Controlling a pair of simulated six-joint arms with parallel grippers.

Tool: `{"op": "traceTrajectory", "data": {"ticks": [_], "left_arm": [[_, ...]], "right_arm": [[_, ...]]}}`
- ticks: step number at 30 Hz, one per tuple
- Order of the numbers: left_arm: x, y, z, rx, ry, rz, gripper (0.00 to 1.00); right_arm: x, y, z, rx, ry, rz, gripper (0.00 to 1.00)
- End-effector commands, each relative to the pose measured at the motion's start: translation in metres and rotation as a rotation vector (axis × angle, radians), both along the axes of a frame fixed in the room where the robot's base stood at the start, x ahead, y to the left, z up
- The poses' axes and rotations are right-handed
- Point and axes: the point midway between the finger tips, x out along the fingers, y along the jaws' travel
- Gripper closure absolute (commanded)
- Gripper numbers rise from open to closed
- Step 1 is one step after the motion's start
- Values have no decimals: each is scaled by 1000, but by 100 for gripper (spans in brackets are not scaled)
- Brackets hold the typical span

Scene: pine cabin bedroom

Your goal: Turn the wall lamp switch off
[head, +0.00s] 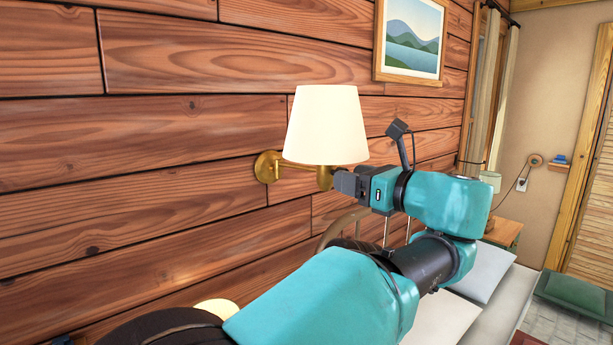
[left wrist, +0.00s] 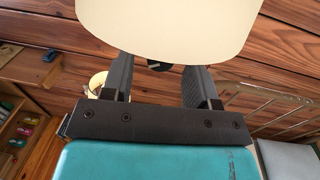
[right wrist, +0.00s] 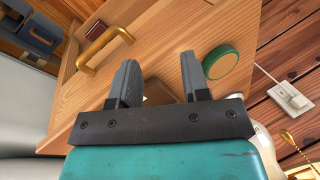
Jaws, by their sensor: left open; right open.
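The wall lamp (head: 326,125) has a cream shade and a brass arm with a round wall plate (head: 268,167). Its shade (left wrist: 170,25) fills the top of the left wrist view. A small dark knob (left wrist: 158,66), seemingly the lamp's switch, shows below the shade. My left gripper (head: 346,183) is just under the shade, beside the brass socket. In the left wrist view its open fingers (left wrist: 160,75) stand on either side of the knob, with clear gaps; contact does not show. My right gripper (right wrist: 161,75) is open and empty, over a wooden nightstand, outside the head view.
The nightstand (right wrist: 230,30) has a brass handle (right wrist: 105,48) and a round green object (right wrist: 220,62) on it. A white wall plate (right wrist: 290,97) is on the planks. A framed picture (head: 410,40) hangs right of the lamp. Pillows (head: 485,270) lie below my left arm.

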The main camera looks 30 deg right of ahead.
Motion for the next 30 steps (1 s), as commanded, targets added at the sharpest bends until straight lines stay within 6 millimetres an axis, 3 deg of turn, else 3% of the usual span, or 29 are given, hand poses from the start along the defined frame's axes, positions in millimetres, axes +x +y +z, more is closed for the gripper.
{"op": "traceTrajectory", "data": {"ticks": [6,15,30], "left_arm": [[19,5,0,0,-1,0,46],[20,6,0,0,-1,-1,46],[20,6,0,0,-1,-1,93]], "right_arm": [[0,0,0,0,0,0,57],[0,0,0,0,0,0,57],[0,0,0,0,0,0,57]]}}
